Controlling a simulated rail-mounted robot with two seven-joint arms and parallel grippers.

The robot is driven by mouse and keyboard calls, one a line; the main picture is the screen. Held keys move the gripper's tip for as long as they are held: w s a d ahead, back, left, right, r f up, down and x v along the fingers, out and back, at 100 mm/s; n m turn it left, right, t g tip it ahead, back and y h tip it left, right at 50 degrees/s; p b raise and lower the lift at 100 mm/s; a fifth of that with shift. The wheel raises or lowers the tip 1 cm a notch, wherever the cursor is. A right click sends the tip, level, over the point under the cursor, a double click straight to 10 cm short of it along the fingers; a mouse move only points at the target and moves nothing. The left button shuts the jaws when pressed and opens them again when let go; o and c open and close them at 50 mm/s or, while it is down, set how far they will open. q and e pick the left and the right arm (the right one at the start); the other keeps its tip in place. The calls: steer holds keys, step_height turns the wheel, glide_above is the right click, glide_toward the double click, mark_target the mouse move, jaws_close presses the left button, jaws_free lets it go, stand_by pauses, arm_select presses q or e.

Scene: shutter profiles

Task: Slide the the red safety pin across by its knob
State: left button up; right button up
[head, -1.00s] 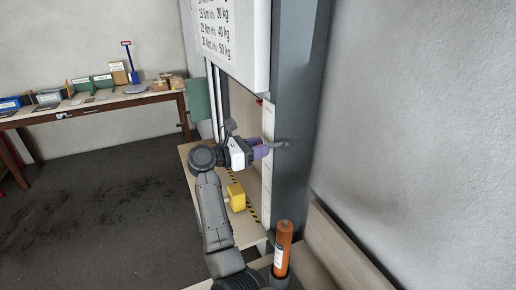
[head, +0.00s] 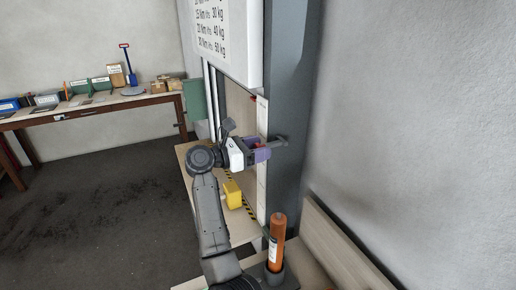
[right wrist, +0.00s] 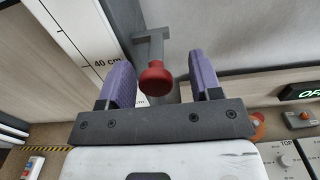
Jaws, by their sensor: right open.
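The red knob (right wrist: 155,78) of the safety pin shows in the right wrist view, with a grey stem and bracket (right wrist: 152,42) behind it. My right gripper (right wrist: 160,62) is open, its two purple fingers on either side of the knob with gaps to both; it is not clamped. In the head view my right gripper (head: 261,153) is at the dark post (head: 292,95), by a grey lever-like part (head: 279,141). My left gripper is not in view.
An orange cylinder (head: 276,243) stands in front of the post. A yellow block (head: 232,194) sits on the wooden board. A white sign panel (head: 225,40) hangs above the gripper. A bench with boxes (head: 95,108) stands at the back left.

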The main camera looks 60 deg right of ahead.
steer(key=b+v, duration=0.2)
steer(key=v, duration=1.1)
steer(key=shift+w+a, duration=0.3)
